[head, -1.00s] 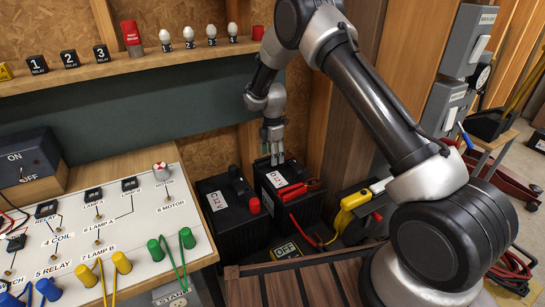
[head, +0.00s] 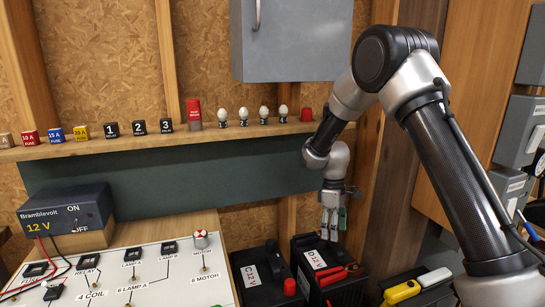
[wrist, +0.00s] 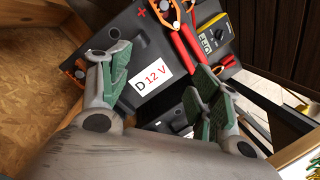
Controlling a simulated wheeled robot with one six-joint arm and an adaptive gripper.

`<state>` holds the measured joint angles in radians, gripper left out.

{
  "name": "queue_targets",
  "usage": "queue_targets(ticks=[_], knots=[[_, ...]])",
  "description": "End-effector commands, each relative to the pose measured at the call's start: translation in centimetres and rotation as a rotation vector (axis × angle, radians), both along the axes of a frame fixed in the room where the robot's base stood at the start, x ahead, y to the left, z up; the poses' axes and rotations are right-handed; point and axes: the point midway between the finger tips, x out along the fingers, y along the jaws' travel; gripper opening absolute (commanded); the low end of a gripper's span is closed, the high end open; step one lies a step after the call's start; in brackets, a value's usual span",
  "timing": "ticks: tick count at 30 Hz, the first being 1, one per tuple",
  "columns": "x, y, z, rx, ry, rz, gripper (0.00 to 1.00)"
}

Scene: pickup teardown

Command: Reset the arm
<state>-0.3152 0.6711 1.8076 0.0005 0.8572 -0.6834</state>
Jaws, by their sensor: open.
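My gripper (head: 331,222) points down just above the black battery labelled D 12 V (head: 327,271), at the right end of the bench. In the wrist view my gripper (wrist: 160,95) has its green-padded fingers spread wide, with nothing between them. The D 12 V battery (wrist: 165,55) lies beyond the fingers, with red and orange clamps on it. My arm reaches in from the right and bends down at the elbow.
A second battery, C 12 V (head: 259,277), stands left of it. A shelf (head: 100,150) holds fuses, relays and bulbs. The circuit board (head: 130,270) and power supply (head: 68,214) are at left. A grey cabinet (head: 290,40) hangs above. A yellow multimeter (wrist: 208,35) lies near the battery.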

Motion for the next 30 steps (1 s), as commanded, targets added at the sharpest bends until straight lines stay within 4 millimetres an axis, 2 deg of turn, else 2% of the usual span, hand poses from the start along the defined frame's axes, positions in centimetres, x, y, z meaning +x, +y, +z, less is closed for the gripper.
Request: queue_targets(ticks=[1,5,9,15,24,27,30], knots=[[-1.2,-0.9,1.9,-0.01,-0.006,-0.069,0.63],[-4.9,-3.3,6.7,-0.039,-0.026,-0.269,0.63],[-9.4,-6.1,11.7,-0.054,-0.062,-0.47,0.63],[-16.2,-9.6,17.2,-0.047,-0.131,-0.7,0.63],[-25.6,-13.5,22.0,0.023,-0.277,-0.899,0.63],[-28.0,-14.5,23.1,0.059,-0.344,-0.929,0.63],[-29.6,-15.1,24.1,0.094,-0.414,-0.955,0.63]])
